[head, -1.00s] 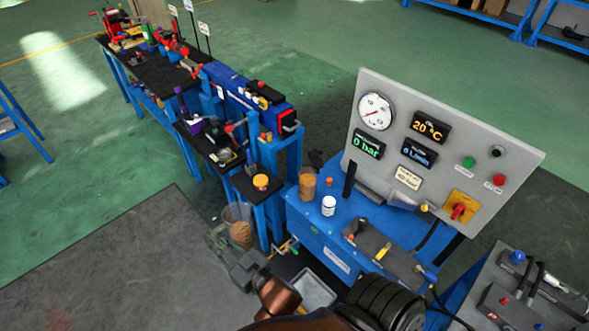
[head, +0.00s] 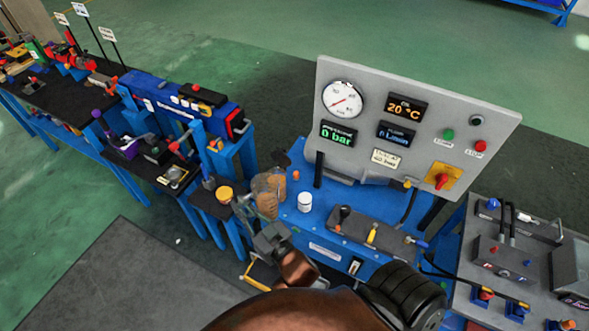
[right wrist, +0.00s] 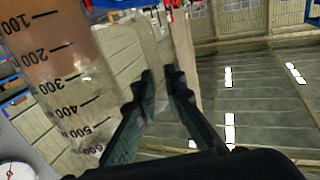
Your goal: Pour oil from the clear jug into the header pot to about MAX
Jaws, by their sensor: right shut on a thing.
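The clear jug (head: 264,203) with brown oil in it is held by my right gripper (head: 247,212), whose jaws are shut on it. The jug is up at the left end of the blue bench and looks roughly upright. The pot's marks and level are not readable. In the right wrist view the jug (right wrist: 65,65) shows black graduations, seen inverted, and brown oil by the low marks; my right gripper (right wrist: 163,75) is beside it. My left gripper is not in view.
A white jar (head: 304,202) stands right of the pot on the blue bench (head: 325,225). A gauge panel (head: 440,100) rises behind. A yellow-orange lidded jar (head: 224,194) stands on a dark stand to the left. A lever block (head: 372,232) lies to the right.

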